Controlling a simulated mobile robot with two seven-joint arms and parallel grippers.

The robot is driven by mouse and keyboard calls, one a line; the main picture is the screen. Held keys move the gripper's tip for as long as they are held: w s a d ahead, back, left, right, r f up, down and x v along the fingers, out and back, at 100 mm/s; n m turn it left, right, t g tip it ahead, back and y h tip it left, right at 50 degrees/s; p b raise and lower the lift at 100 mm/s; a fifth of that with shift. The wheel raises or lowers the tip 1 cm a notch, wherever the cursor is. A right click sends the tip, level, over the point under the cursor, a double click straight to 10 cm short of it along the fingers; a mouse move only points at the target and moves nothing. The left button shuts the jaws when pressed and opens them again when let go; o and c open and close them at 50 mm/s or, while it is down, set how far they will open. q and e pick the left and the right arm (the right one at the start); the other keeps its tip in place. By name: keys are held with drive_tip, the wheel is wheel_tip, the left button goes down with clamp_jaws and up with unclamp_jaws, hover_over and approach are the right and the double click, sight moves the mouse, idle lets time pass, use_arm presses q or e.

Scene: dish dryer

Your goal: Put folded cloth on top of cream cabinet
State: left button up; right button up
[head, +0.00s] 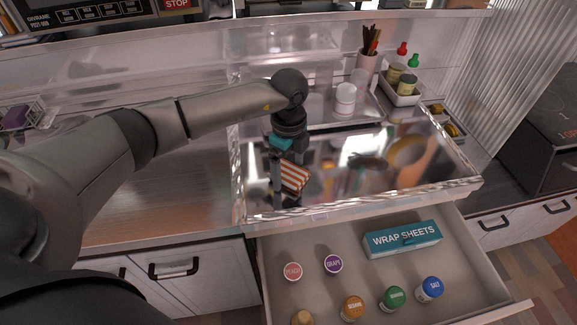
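The folded cloth (294,176), with orange and white stripes, is at my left gripper (287,178), in the middle of the head view. My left gripper points down and appears shut on the cloth, which is tilted and held at or just above the shiny counter top. The gripper partly hides the cloth, and the gap below it is hard to judge. Below the shiny top is a pale cabinet (247,302) with its drawer pulled out; I cannot tell for sure whether it is the cream cabinet. My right gripper is not in view.
The open drawer (330,275) holds a wrap sheets box (402,239) and several round-lidded jars. The wooden counter (170,205) at left is mostly clear.

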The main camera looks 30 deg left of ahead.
sight(289, 170)
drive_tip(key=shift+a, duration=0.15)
use_arm(q)
drive_tip(key=shift+r, duration=0.1)
drive_tip(key=shift+r, duration=0.35)
wheel_tip(289, 170, up, 12)
drive_tip(key=p, duration=0.2)
drive_tip(key=shift+f+p, duration=0.25)
drive_tip(key=shift+p, duration=0.05)
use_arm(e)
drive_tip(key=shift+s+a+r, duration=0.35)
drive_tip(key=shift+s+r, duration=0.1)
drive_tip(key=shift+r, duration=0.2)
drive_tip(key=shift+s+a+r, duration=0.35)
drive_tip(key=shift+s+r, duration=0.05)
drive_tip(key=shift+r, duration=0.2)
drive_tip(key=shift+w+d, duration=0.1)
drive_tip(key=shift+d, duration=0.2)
